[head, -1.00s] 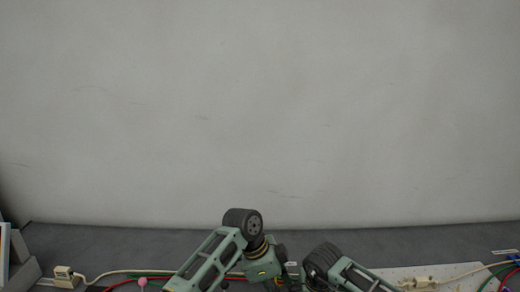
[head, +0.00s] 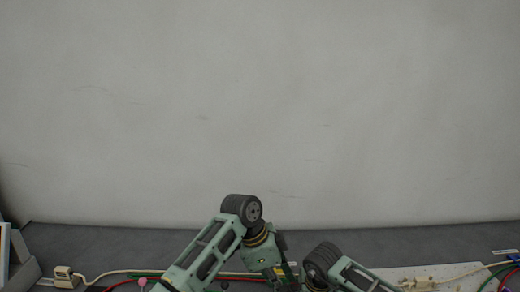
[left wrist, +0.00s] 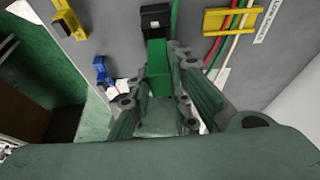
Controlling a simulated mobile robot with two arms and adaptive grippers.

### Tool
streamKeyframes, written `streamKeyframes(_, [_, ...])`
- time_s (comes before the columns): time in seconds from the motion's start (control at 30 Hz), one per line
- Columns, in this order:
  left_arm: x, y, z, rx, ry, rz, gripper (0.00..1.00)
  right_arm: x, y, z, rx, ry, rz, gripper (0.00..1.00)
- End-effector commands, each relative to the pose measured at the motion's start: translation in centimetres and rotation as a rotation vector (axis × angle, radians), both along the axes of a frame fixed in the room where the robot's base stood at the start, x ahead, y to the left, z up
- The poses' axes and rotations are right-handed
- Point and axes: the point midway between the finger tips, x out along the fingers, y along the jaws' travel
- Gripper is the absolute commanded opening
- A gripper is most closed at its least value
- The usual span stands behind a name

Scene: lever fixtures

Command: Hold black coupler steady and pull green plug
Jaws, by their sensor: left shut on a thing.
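In the left wrist view, the green plug (left wrist: 159,80) lies between the two fingers of my left gripper (left wrist: 159,70), which is shut on it. The black coupler (left wrist: 155,17) is directly beyond the plug, at the top of the view. The two look in line and close together. I cannot tell whether the plug is seated in the coupler. In the head view, only my arm links show at the bottom edge. Both grippers, the plug and the coupler cannot be made out there.
A yellow clip (left wrist: 231,20) holds red, green and white cables right of the coupler. A blue part (left wrist: 102,71) and another yellow part (left wrist: 68,20) are to the left. In the head view, a cream connector (head: 65,276) and cables lie along the bench (head: 120,240) before a plain wall.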

Motion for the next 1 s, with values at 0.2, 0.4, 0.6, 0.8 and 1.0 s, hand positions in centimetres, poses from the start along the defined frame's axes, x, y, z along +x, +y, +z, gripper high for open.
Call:
streamKeyframes(0.2, [-0.1, -0.4, 0.4, -0.009, -0.001, -0.005, 0.00, -0.1, 0.0, -0.1, -0.001, 0.001, -0.001, 0.00])
streamKeyframes(0.4, [-0.1, -0.5, 0.8, -0.011, -0.002, -0.008, 0.00, -0.1, 0.0, -0.2, -0.002, 0.002, -0.001, 0.00])
streamKeyframes(0.6, [-0.2, -0.5, 2.1, -0.011, -0.001, -0.008, 0.00, -0.1, 0.0, -0.2, -0.002, 0.002, -0.001, 0.00])
streamKeyframes(0.8, [-0.2, -0.4, 2.3, -0.009, 0.000, -0.007, 0.00, 0.0, 0.0, -0.1, -0.002, 0.001, -0.002, 0.00])
streamKeyframes(1.0, [-0.2, -0.3, 2.2, -0.007, 0.001, -0.006, 0.00, 0.0, -0.1, -0.1, -0.002, 0.001, -0.002, 0.31])
